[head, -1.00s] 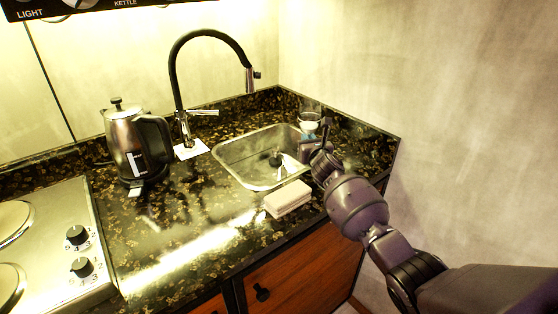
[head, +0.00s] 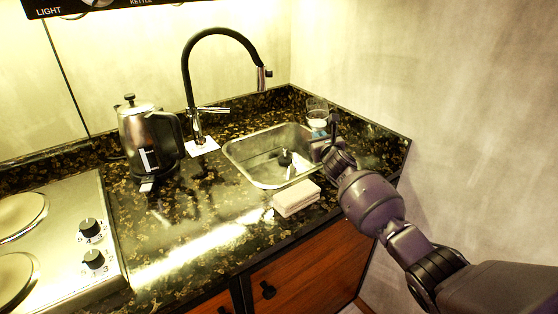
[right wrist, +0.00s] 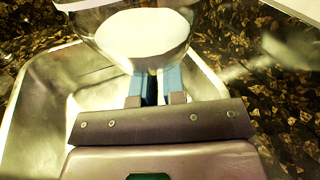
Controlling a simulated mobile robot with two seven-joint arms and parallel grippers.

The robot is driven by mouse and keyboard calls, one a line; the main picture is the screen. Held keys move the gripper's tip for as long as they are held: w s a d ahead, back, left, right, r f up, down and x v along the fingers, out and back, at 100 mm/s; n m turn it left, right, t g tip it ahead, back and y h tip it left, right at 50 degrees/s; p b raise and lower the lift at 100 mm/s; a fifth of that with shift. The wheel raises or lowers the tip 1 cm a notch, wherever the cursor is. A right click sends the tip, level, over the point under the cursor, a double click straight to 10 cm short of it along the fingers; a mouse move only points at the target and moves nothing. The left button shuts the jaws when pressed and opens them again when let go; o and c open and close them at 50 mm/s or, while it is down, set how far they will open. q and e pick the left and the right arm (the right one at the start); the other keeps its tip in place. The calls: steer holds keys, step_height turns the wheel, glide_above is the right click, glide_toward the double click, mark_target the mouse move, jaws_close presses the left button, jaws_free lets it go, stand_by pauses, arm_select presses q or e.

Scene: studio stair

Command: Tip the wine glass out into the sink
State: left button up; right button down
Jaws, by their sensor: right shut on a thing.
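The wine glass (head: 317,108) is clear, with something white in its bowl, and looks roughly upright near the back right corner of the sink (head: 237,160). In the right wrist view its bowl (right wrist: 143,38) fills the top middle, just beyond my blue fingers. My right gripper (head: 322,136) is shut on the glass below the bowl; it also shows in the right wrist view (right wrist: 156,88). The stem and foot are hidden by my gripper. The steel sink basin has a dark drain and a light object inside. My left gripper is not in view.
A black tap (head: 188,95) arches behind the sink. A steel kettle (head: 135,138) stands left of it. A pale folded cloth or sponge (head: 297,198) lies at the sink's front edge. A hob (head: 65,235) is at left. A wall rises close on the right.

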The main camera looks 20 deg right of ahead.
steer(key=shift+r+n, duration=0.25)
steer(key=shift+n, duration=0.05)
steer(key=shift+f+n, duration=0.45)
steer(key=shift+n, duration=0.05)
steer(key=shift+d+r+n, duration=0.1)
steer(key=shift+r+n, duration=0.1)
steer(key=shift+n, duration=0.2)
steer(key=shift+s+r+n, duration=0.1)
steer(key=shift+r+n, duration=0.35)
steer(key=shift+n, duration=0.05)
steer(key=shift+n+g, duration=0.3)
steer(key=shift+n, duration=0.1)
steer(key=shift+f+n+b, duration=0.15)
steer(key=shift+n+b, duration=0.2)
steer(key=shift+n, duration=0.15)
steer(key=shift+d+n, duration=0.1)
steer(key=shift+n, duration=0.8)
